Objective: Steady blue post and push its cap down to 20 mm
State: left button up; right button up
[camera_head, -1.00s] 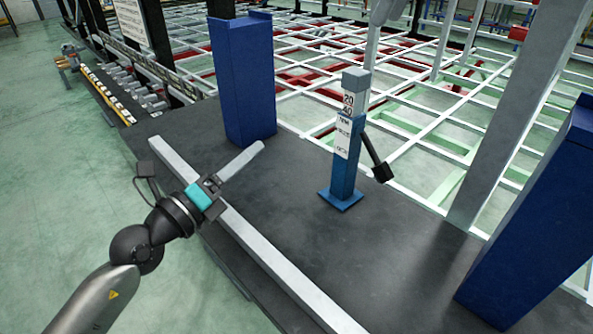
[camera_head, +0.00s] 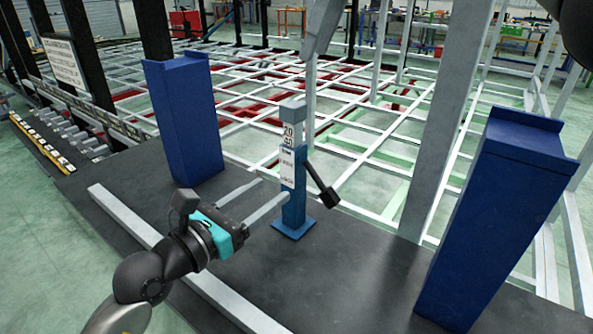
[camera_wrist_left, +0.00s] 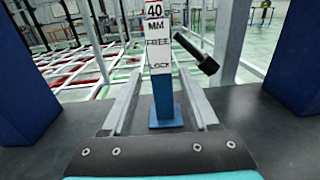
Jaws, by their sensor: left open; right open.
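The blue post (camera_head: 293,208) stands upright on a square foot on the dark deck. Its grey cap (camera_head: 292,112) sits on top, above a white scale (camera_head: 293,137) marked 20 and 40. A black-ended lever (camera_head: 327,192) slants down from its right side. My left gripper (camera_head: 275,188) is open and points at the post from the left, tips close to it at mid height. In the left wrist view the post (camera_wrist_left: 166,97) shows between the two fingers (camera_wrist_left: 163,73); contact cannot be told. The cap is out of that view.
Large blue pillars stand on the deck to the left (camera_head: 186,125) and right (camera_head: 490,215). A pale rail (camera_head: 140,228) runs along the near edge under my left arm. A white and red lattice frame (camera_head: 250,90) lies behind. The deck right of the post is clear.

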aim_at(297, 104)
pick_arm(q)
jog(key=x, duration=1.1)
jog(key=shift+c, duration=0.3)
grip_shut()
jog(key=shift+f, duration=0.1)
pick_arm(e)
jog(key=o, duration=0.4)
jog(key=shift+s+f, duration=0.1)
jog(key=shift+f, duration=0.05)
jog(key=shift+o, duration=0.2)
jog(key=shift+s+f+m+t, duration=0.35)
jog(key=shift+f+m+t, duration=0.15)
jog(key=shift+m, duration=0.6)
jog(key=x, duration=1.1)
jog(key=shift+w+a+f, duration=0.1)
jog(key=shift+f, duration=0.3)
